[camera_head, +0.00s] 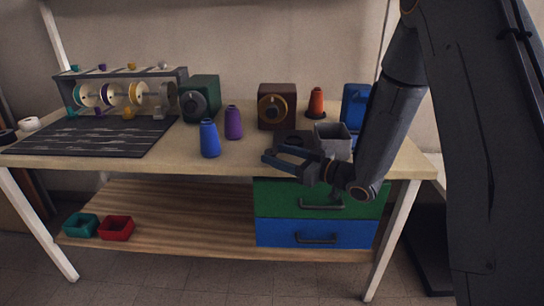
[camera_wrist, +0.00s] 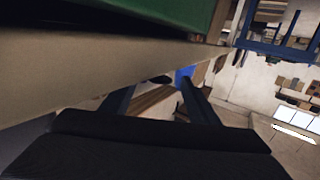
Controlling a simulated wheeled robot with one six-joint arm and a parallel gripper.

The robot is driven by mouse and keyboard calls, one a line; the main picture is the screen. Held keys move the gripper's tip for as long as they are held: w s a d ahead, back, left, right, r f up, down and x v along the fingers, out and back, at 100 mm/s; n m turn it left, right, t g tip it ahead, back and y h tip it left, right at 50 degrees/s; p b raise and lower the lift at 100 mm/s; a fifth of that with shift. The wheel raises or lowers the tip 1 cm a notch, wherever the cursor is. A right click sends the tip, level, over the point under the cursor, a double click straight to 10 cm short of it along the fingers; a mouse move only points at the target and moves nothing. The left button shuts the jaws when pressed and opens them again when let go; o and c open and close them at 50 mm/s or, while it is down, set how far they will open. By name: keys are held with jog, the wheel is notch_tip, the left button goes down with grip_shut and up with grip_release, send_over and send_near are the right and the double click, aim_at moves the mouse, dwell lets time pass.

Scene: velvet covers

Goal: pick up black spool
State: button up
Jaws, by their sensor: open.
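I cannot clearly make out a black spool. A small dark object (camera_head: 7,137) at the far left edge of the table, beside a white roll (camera_head: 28,124), could be one, but it is partly cut off. Another dark object (camera_head: 293,138) lies just behind my gripper, partly hidden by it; its shape is unclear. My gripper (camera_head: 273,154) is open and empty near the table's front edge, above the drawers. In the wrist view, its two fingers (camera_wrist: 158,87) stand apart with nothing held between them.
The table (camera_head: 240,157) holds a blue cone (camera_head: 209,138), a purple cone (camera_head: 233,122), an orange cone (camera_head: 316,102), a green box (camera_head: 205,88), a brown box (camera_head: 277,90) and a grey bin (camera_head: 332,140). A spool rack (camera_head: 115,75) and dark mat (camera_head: 90,138) are left. Drawers (camera_head: 320,200) hang below.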

jog(key=x, duration=0.3)
jog(key=c, duration=1.1)
jog(key=shift+c, duration=0.2)
jog(key=shift+r, duration=0.15)
